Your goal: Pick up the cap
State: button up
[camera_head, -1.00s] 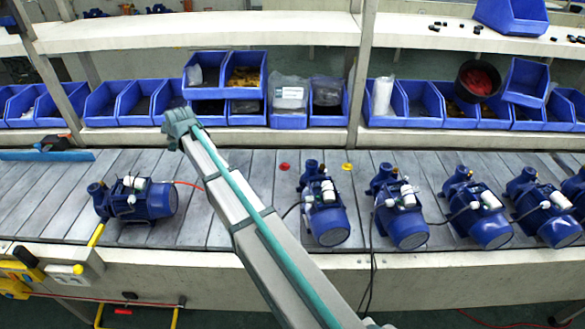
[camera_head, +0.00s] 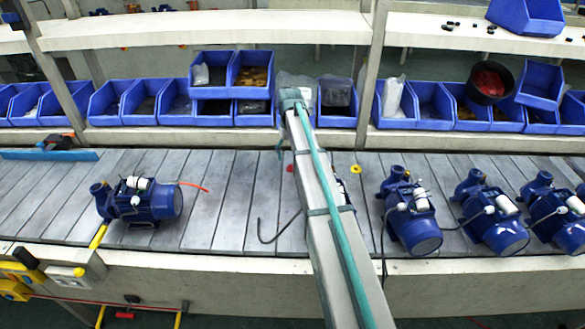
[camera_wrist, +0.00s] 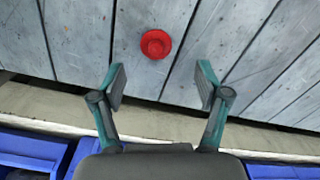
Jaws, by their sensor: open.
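A round red cap (camera_wrist: 156,44) lies on the grey slatted conveyor in the wrist view, ahead of my fingers and apart from them. In the head view a sliver of the red cap (camera_head: 290,168) shows beside my arm, which partly hides it. A yellow cap (camera_head: 356,169) lies to the right of my arm on the same conveyor. My gripper (camera_wrist: 160,87) is open, with nothing between its two teal fingers. In the head view, the end of my arm is over the back of the conveyor, and its fingers are hard to make out.
Blue pumps stand on the conveyor (camera_head: 225,220): one to the left (camera_head: 138,200), several to the right (camera_head: 410,212), one mostly hidden behind my arm. A row of blue bins (camera_head: 145,105) lines the shelf behind. The conveyor left of my arm is largely clear.

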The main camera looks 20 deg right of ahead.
aim_at(292, 166)
jog(key=shift+d+f+p, duration=0.15)
jog(key=shift+f+p, duration=0.35)
jog(key=shift+f, duration=1.1)
jog(key=shift+d+f+p, duration=0.15)
jog(key=shift+f+p, duration=0.35)
jog(key=shift+f, duration=1.05)
jog(key=shift+c, duration=0.2)
jog(key=c, duration=0.8)
